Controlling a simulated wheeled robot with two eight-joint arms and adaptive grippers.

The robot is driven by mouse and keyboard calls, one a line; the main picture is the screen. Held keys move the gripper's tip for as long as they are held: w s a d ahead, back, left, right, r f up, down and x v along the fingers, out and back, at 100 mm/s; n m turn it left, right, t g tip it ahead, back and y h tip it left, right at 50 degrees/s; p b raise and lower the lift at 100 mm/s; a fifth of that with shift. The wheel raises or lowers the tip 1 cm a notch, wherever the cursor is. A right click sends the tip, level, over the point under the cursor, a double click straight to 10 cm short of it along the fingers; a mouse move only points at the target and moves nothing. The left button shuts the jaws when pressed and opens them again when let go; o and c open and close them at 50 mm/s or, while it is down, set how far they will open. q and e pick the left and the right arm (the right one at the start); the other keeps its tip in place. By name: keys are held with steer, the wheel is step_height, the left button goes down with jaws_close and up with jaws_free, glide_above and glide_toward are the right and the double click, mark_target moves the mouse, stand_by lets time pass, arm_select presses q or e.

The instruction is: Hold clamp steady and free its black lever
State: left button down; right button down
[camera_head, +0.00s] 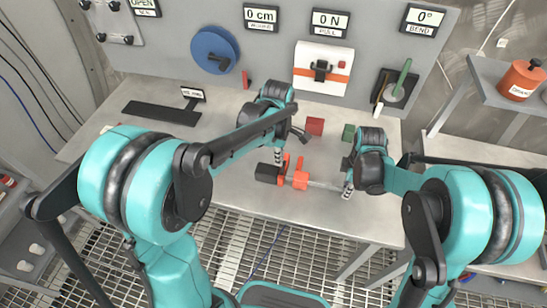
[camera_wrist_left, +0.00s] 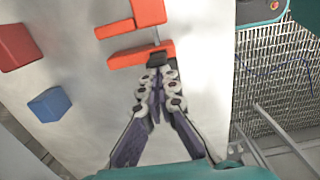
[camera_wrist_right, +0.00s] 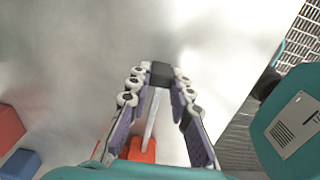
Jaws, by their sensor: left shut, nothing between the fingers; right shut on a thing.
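The orange jaws also show in the left wrist view (camera_wrist_left: 140,54). My left gripper (camera_head: 278,160) is shut and empty, with its tips close beside one orange jaw; whether they touch is unclear. My right gripper (camera_head: 348,190) is shut at the right end of the grey bar. In the right wrist view the bar (camera_wrist_right: 152,115) runs between the fingers towards an orange jaw (camera_wrist_right: 142,150). The black lever is not clearly distinguishable.
A red block (camera_head: 315,126) and a green block (camera_head: 349,132) lie behind the clamp. A blue block (camera_wrist_left: 49,104) shows in the left wrist view. A panel with gauges (camera_head: 322,68) stands at the back. The table's front edge is close to the clamp.

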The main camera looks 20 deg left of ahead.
arm_select(q)
steer(key=shift+d+y, duration=0.25)
steer(key=shift+y, duration=0.05)
steer(key=shift+a, duration=0.1)
steer(key=shift+r, duration=0.15)
steer(key=shift+r, duration=0.7)
steer(key=d+r, duration=0.3)
steer(key=r, duration=0.6)
steer(key=shift+d+r, duration=0.15)
steer(key=shift+d, duration=0.15)
arm_select(e)
steer(key=c, duration=1.3)
jaws_free()
